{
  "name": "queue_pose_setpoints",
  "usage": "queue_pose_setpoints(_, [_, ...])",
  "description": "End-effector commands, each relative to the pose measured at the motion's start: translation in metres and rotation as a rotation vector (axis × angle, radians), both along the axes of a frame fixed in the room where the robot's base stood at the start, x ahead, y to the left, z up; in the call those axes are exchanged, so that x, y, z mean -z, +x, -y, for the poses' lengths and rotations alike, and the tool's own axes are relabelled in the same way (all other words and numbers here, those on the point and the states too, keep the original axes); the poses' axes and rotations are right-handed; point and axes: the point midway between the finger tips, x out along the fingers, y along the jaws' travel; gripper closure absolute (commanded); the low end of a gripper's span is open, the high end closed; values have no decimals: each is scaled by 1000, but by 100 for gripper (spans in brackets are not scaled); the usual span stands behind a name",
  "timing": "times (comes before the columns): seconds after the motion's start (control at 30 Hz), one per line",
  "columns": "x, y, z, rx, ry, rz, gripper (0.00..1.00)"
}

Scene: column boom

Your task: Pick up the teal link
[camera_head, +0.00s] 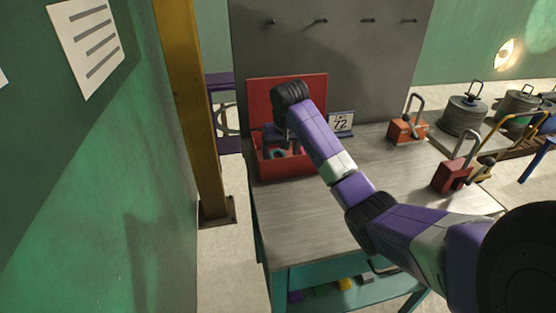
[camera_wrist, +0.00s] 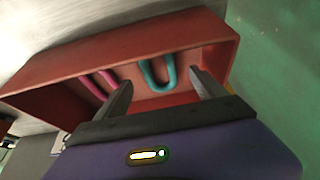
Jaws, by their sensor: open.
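The teal link (camera_wrist: 157,76) is a U-shaped piece inside a red box (camera_wrist: 120,45). In the wrist view it lies beyond and between the fingertips of my gripper (camera_wrist: 160,88), which is open and empty. No contact with the link shows. In the head view the red box (camera_head: 288,171) stands on the bench with its lid up, and my gripper (camera_head: 281,146) points down into it.
A pink link (camera_wrist: 97,85) lies left of the teal one in the box. A sign reading 72 (camera_head: 341,122) stands right of the box. An orange padlock (camera_head: 407,130), a red padlock (camera_head: 452,175) and grey weights (camera_head: 463,117) are farther right. The bench front (camera_head: 290,225) is bare.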

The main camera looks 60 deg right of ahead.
Motion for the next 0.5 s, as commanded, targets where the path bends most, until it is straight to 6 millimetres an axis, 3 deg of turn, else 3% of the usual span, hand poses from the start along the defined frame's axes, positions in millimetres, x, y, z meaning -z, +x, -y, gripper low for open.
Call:
queue_pose_setpoints(0.2, [24, 7, 7, -1, 0, 0, 20])
queue_pose_setpoints(0.47, [26, 8, 8, -1, -1, 2, 20])
queue_pose_setpoints(0.5, [26, 8, 8, -1, -1, 2, 24])
